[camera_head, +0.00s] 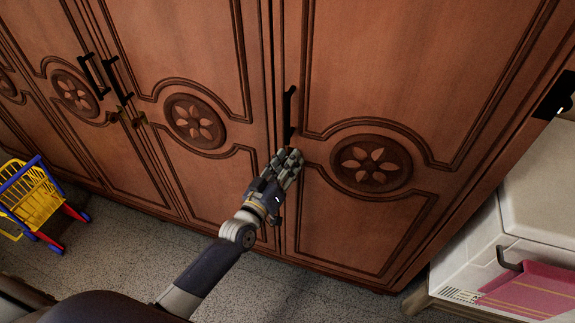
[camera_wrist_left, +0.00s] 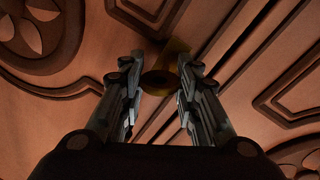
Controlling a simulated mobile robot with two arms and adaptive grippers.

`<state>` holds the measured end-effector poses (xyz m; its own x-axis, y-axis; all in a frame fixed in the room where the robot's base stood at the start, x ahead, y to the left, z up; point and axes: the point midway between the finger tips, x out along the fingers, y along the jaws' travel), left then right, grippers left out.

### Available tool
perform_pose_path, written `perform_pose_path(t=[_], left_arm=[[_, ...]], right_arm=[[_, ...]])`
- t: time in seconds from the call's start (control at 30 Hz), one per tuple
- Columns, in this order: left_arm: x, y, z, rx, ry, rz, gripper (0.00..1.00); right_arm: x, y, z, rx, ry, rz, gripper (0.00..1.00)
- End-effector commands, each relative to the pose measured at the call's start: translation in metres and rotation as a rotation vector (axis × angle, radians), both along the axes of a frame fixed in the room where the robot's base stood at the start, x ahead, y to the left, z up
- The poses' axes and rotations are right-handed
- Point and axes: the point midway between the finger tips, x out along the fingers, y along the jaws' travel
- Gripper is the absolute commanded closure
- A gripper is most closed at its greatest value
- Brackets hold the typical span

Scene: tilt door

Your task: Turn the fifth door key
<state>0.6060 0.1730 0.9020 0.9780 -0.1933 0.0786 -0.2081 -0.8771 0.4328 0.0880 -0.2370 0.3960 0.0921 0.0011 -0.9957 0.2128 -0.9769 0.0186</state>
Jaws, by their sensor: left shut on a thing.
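The large wooden wardrobe has carved panels, and its rightmost visible door (camera_head: 430,75) carries a flower rosette and a black vertical handle (camera_head: 289,112). My left gripper (camera_head: 290,158) is at this door's left edge, just below the handle. In the left wrist view a brass key (camera_wrist_left: 160,79) with a rounded bow lies between the two fingertips. The left gripper is shut on this key. In the head view the fingers hide the key and its lock. The door appears closed. My right gripper is not in view.
Other wardrobe doors with black handles (camera_head: 93,77) stand to the left; a small brass piece (camera_head: 139,119) shows below one handle. A blue, yellow and red toy cart (camera_head: 28,195) stands at left. A white cabinet (camera_head: 530,225) with pink cloth (camera_head: 540,290) is at right. Speckled floor lies between.

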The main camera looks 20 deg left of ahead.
Motion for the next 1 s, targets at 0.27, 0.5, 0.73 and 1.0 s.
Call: perform_pose_path(t=[0.27,0.5,0.73,1.0], left_arm=[[0.0,0.0,-0.004,-0.264,0.009,0.0,0.94],[0.0,0.001,-0.004,-0.491,0.019,0.001,0.94],[0.0,0.001,-0.004,-0.71,0.025,0.0,0.94],[0.0,0.001,-0.004,-0.928,0.034,0.001,0.94]], right_arm=[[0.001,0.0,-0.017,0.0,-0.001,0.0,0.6],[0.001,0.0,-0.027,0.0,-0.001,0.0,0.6],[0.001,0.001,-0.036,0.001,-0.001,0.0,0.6],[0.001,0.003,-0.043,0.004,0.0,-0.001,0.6]])
